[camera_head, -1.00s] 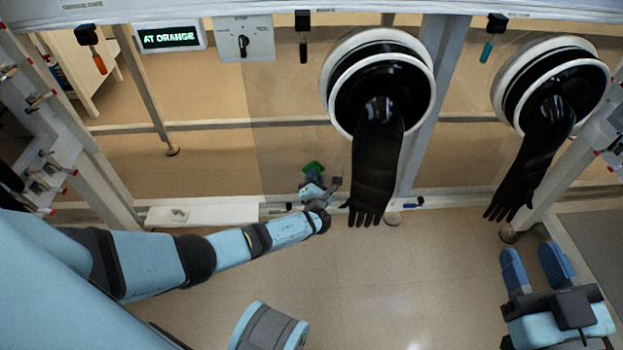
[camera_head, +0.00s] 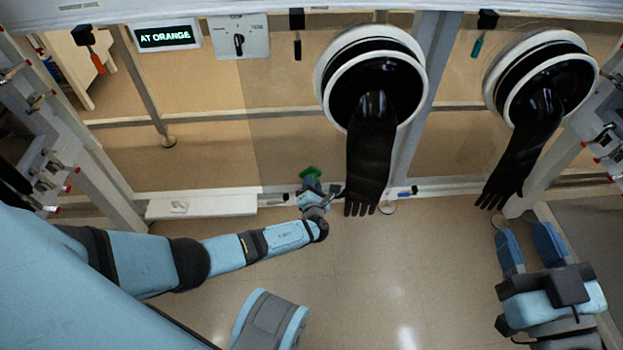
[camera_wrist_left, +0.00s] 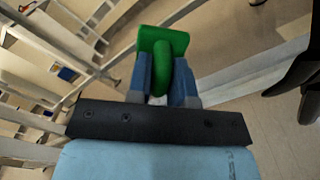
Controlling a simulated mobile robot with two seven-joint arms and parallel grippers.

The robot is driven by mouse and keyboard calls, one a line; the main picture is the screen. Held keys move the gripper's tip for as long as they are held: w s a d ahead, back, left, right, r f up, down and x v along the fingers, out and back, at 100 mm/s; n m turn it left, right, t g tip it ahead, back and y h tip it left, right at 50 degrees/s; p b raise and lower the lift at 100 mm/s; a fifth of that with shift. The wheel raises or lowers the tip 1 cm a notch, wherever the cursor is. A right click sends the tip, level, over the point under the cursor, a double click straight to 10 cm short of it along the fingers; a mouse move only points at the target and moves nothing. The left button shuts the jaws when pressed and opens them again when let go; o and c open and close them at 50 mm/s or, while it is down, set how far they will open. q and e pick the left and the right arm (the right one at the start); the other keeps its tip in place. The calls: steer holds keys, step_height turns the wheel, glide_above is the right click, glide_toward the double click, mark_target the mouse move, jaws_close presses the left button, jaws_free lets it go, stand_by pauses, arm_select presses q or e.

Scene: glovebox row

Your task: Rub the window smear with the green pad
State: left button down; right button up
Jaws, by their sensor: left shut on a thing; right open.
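The green pad (camera_head: 310,174) is held by my left gripper (camera_head: 312,184) in the head view, in front of the window just left of the nearer black glove. I cannot tell whether the pad touches the window (camera_head: 290,130). I cannot make out a smear on the pane. My right gripper (camera_head: 524,249) is open and empty at the lower right, its two blue fingers apart.
Two black gloves hang from white-ringed ports (camera_head: 370,77) (camera_head: 541,77); the left glove (camera_head: 369,150) hangs close beside my left gripper. A white ledge (camera_head: 203,205) is at the left.

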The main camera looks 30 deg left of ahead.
arm_select(q)
steer(key=p+v, duration=0.1)
steer(key=v, duration=0.2)
stand_by(0.4)
